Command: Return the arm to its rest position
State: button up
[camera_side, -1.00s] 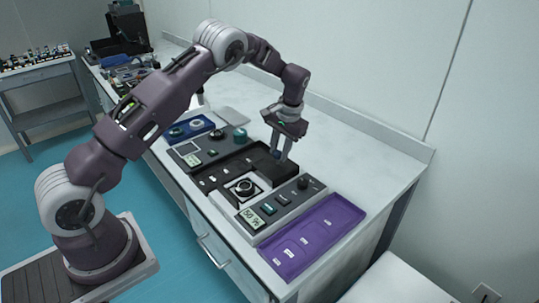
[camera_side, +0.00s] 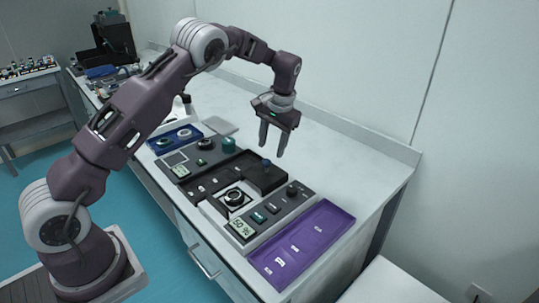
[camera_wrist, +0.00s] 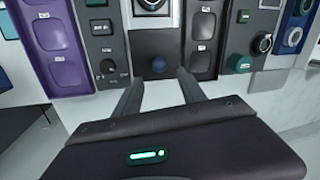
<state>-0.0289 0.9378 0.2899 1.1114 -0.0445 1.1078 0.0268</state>
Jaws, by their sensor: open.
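My gripper (camera_side: 273,138) hangs open and empty in the air above the back of the bench, with its fingers pointing down. In the wrist view its two fingers (camera_wrist: 160,92) are apart with nothing between them. The gripper is clear of everything.
On the bench (camera_side: 345,170) stand a purple tray (camera_side: 310,246), a grey control box with a display (camera_side: 243,228), another device with a display (camera_side: 180,170), and a blue tray (camera_side: 168,144). A wall (camera_side: 380,70) rises behind. The bench's back right is clear.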

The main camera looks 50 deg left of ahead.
jog(key=shift+d+r, duration=0.15)
jog(key=shift+r, duration=0.75)
jog(key=s+d+r+t+h, duration=0.15)
jog(key=s+d+r, duration=0.25)
jog(key=s+r, duration=0.5)
jog(key=s+d+r+t, duration=0.2)
jog(key=s+d+r, duration=0.2)
jog(key=s+r, duration=0.5)
jog(key=s+d+m+t, duration=0.1)
jog(key=s+d, duration=0.1)
jog(key=s, duration=0.7)
jog(key=s+d+f+m+t, duration=0.1)
jog(key=s+d, duration=0.1)
jog(key=s, duration=0.7)
jog(key=shift+s+d+f+h, duration=0.2)
jog(key=shift+d+f+h, duration=0.05)
jog(key=shift+d+h, duration=0.1)
